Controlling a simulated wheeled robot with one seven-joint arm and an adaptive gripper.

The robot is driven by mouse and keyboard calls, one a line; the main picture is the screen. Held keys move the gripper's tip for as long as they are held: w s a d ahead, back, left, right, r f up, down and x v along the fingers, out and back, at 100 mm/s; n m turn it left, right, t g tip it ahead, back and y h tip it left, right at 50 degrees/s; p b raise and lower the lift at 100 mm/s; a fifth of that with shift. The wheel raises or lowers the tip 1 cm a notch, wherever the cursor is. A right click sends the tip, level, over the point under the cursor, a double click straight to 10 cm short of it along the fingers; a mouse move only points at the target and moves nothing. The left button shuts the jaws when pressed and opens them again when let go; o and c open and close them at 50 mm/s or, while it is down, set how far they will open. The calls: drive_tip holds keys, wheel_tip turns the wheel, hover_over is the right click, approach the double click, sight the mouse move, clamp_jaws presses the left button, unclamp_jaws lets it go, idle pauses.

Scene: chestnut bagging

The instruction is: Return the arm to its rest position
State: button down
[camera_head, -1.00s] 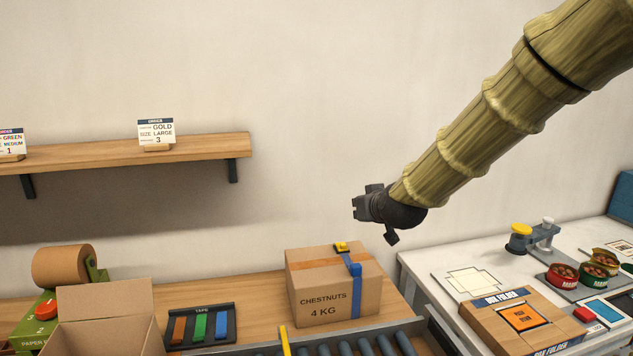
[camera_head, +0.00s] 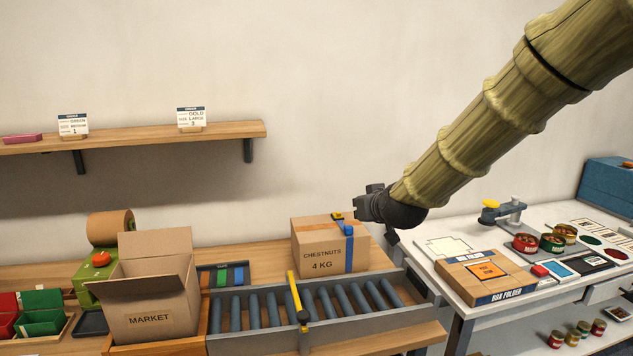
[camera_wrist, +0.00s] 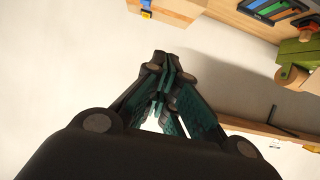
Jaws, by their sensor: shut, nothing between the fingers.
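My gripper (camera_head: 370,203) is at the end of my raised arm, in front of the wall and just above and right of the closed chestnut box. In the wrist view my gripper (camera_wrist: 160,85) has its dark fingers brought together, with nothing between them. The chestnut box (camera_head: 318,259), marked "CHESTNUTS 4 KG" with a blue strap, stands on the wooden bench behind the rollers. My gripper appears apart from it.
An open "MARKET" box (camera_head: 150,315) stands left of the roller conveyor (camera_head: 265,310). A wall shelf (camera_head: 210,132) holds order cards. At right, a white table (camera_head: 430,232) carries a box folder (camera_head: 490,277) and tins. The wall space above is clear.

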drive_tip(key=s+d+f+m+g+b, duration=0.15)
drive_tip(key=s+f, duration=0.45)
drive_tip(key=f, duration=0.7)
drive_tip(key=s+d+f+g+h, duration=0.1)
drive_tip(key=s+d+f+g, duration=0.15)
drive_tip(key=s+f, duration=0.75)
drive_tip(key=s+d+f+g+b, duration=0.1)
drive_tip(key=d+f+g, duration=0.1)
drive_tip(key=f, duration=1.5)
drive_tip(key=s+d+f+g, duration=0.2)
drive_tip(key=s+f, duration=0.5)
drive_tip(key=s, duration=0.5)
drive_tip(key=s+d+f+m+g+h+b, duration=0.1)
drive_tip(key=s+d+f+g, duration=0.1)
drive_tip(key=s+f, duration=0.5)
drive_tip(key=s+d+f+g+b, duration=0.1)
drive_tip(key=s+f, duration=0.7)
drive_tip(key=s, duration=0.8)
drive_tip(key=shift+s+d+g+h, duration=0.3)
drive_tip(key=shift+d+g+h, duration=0.15)
drive_tip(key=shift+g, duration=0.25)
drive_tip(key=shift+a+m, duration=0.1)
drive_tip(key=shift+m, duration=0.15)
